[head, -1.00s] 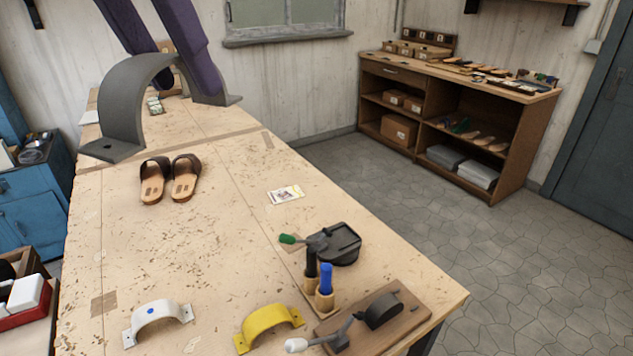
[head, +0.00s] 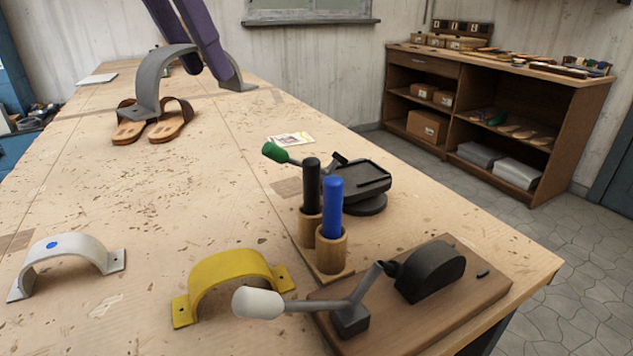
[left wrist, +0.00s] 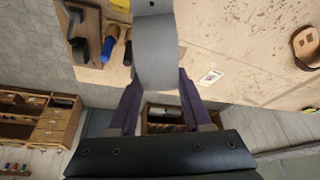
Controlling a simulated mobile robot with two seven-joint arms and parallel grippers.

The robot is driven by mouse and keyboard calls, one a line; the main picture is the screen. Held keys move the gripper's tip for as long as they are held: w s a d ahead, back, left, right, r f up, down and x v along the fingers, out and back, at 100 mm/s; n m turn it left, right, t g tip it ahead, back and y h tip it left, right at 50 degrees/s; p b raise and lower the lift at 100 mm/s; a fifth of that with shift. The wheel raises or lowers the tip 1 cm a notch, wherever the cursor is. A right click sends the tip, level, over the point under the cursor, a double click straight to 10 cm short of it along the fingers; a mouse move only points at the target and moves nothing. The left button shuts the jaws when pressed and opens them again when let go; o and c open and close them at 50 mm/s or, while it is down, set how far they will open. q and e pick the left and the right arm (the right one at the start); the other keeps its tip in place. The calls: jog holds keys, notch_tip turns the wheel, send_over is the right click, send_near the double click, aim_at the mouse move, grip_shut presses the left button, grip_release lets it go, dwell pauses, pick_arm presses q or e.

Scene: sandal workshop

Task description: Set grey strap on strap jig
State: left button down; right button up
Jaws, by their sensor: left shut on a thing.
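The grey strap (head: 151,80) is an arched band with flat end tabs. My left gripper (head: 203,62), with purple fingers, is shut on it and holds it above the bench, in front of the sandals in the head view. The strap (left wrist: 155,58) also fills the middle of the left wrist view, between the fingers (left wrist: 157,88). What looks like the strap jig (head: 430,272) is a dark rounded block on a brown board (head: 455,302), with a white-handled lever (head: 262,303), at the bench's near right. Nothing lies over the block. My right gripper is out of view.
A yellow strap (head: 228,270) and a white strap (head: 68,246) stand left of the jig. Black (head: 311,185) and blue (head: 332,208) handled tools stand upright behind it, near a green-handled dark fixture (head: 357,181). Sandals (head: 165,127) lie farther back. Mid-bench is mostly clear.

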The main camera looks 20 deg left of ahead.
pick_arm(q)
notch_tip(320, 180, down, 20)
jog(key=shift+r+b, duration=0.15)
jog(key=shift+b, duration=1)
jog(key=shift+c, duration=1.7)
grip_release()
jog(key=p+v, duration=0.1)
jog(key=v, duration=1.1)
jog(key=shift+p, duration=0.4)
jog(key=shift+o, duration=0.3)
